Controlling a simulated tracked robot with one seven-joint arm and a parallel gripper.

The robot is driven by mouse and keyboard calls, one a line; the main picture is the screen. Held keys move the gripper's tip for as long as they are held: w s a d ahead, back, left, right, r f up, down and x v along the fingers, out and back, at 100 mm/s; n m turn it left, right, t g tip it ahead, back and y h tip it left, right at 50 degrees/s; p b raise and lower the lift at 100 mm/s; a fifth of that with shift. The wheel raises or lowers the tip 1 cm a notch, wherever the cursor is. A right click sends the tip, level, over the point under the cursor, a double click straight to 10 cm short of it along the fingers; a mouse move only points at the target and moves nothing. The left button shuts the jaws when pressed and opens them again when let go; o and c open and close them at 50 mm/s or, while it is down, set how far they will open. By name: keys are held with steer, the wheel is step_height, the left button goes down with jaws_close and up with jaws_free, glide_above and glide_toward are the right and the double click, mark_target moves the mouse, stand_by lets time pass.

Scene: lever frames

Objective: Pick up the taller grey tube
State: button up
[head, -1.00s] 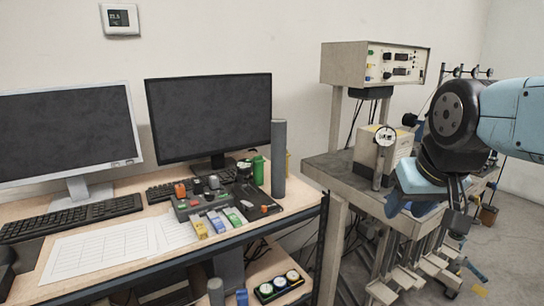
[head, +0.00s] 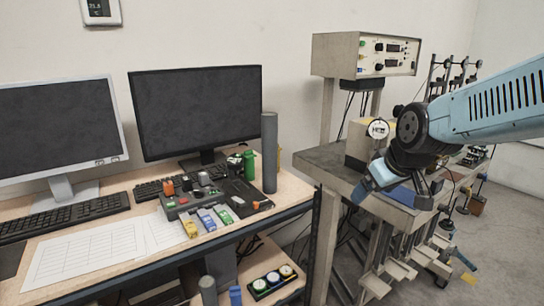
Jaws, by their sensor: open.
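The taller grey tube (head: 269,153) stands upright on the wooden desk, near its right end, just right of the right monitor. A shorter grey tube (head: 208,290) shows at the bottom edge, on a lower level below the desk, its lower part cut off. My gripper (head: 398,196) hangs at the end of my blue arm on the right, in front of the grey metal bench. It is open and apart from the taller tube, well to its right. Its fingers are small and dark here, and I see nothing between them.
The right monitor (head: 196,110) stands close left of the tall tube. The metal bench (head: 331,168) with a dial gauge (head: 377,130) stands right, beyond a gap.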

steer(key=w+a+f+n+t+h, duration=0.1)
steer(key=w+f+n+t, duration=0.1)
steer(key=w+f+n, duration=0.8)
steer(key=n+t+y, duration=0.5)
steer(key=n+t, duration=0.4)
steer(key=n, duration=1.6)
glide_toward(273, 158)
steer(key=x, duration=0.7)
steer(key=shift+w+a, duration=0.15)
steer(key=shift+w, duration=0.25)
steer(key=shift+f+x, duration=0.1)
steer(key=shift+x, duration=1.15)
steer(key=shift+f+x, duration=0.15)
steer(key=shift+x, duration=1.15)
steer(key=shift+a, duration=0.15)
jaws_close()
